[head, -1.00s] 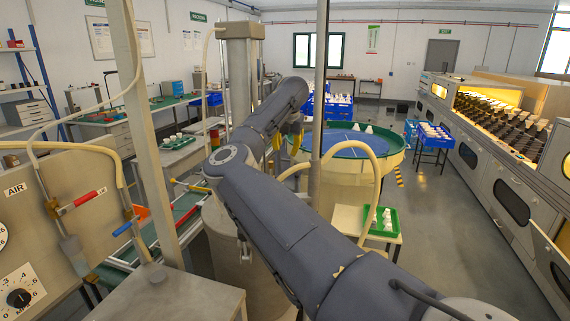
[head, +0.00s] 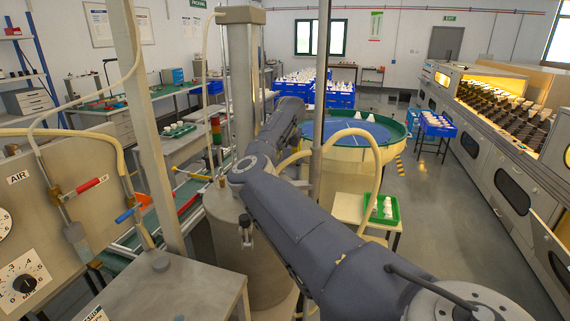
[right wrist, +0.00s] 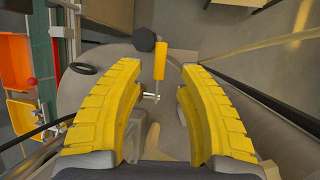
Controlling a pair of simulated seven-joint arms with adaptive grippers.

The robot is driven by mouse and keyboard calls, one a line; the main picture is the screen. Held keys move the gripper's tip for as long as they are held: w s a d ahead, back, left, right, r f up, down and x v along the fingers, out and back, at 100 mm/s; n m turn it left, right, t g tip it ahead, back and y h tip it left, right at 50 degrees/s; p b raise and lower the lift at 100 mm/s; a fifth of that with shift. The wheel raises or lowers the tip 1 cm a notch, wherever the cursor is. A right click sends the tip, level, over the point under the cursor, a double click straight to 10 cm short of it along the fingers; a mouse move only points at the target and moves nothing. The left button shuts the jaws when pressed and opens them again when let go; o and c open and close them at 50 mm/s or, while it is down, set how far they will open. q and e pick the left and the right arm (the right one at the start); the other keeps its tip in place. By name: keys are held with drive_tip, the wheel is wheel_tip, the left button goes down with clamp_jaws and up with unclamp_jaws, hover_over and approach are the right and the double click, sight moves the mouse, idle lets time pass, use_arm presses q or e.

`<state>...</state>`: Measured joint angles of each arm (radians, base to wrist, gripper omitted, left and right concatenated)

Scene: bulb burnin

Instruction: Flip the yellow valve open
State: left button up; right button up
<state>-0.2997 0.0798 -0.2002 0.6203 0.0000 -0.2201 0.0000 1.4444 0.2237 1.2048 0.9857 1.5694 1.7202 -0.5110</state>
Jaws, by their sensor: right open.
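The yellow valve lever (right wrist: 160,62) shows in the right wrist view as a short upright bar joined to a small metal fitting (right wrist: 150,97). My right gripper (right wrist: 158,72) is open. Its two curved yellow fingers lie to either side of the lever in the picture, with gaps on both sides and nothing held. I cannot tell the depth between fingers and lever. In the head view my right arm hides most of that area, and the lever cannot be made out there. My left gripper is not in view.
A dark round knob (right wrist: 143,40) is close beside the lever's top. Orange bins (right wrist: 18,110) are at the left. In the head view, a panel with a red handle (head: 90,185) and a blue handle (head: 128,215) stands left. A metal post (head: 318,100) and a round tank (head: 350,155) are nearby.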

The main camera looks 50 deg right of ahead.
sight(285, 163)
drive_tip(key=shift+x, duration=2.1)
clamp_jaws()
